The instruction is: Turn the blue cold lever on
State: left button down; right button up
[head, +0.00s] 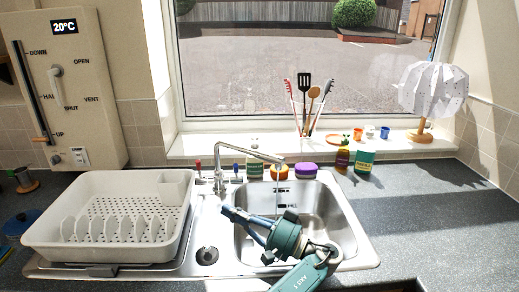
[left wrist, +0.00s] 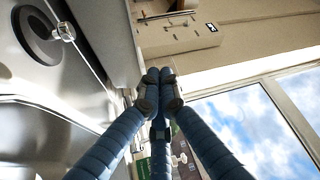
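The blue cold lever (head: 236,168) stands upright on the sink's back ledge, just right of the chrome tap (head: 219,180). A red lever (head: 198,166) stands to the tap's left. My left gripper (head: 230,211) is over the left part of the sink basin, in front of and below the blue lever in the picture, apart from it. In the left wrist view its blue-grey fingers meet at their tips (left wrist: 159,88), with nothing seen between them. I cannot make out the blue lever in that view. My right gripper is not in view.
A white dish rack (head: 110,190) fills the left drainboard. Jars with purple (head: 306,169) and orange lids stand behind the basin, with bottles (head: 364,159) to the right. Utensils (head: 304,100) and a lamp (head: 432,90) stand on the sill. The right counter is clear.

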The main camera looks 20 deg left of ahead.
aim_at(236, 179)
jog(key=i, duration=0.9)
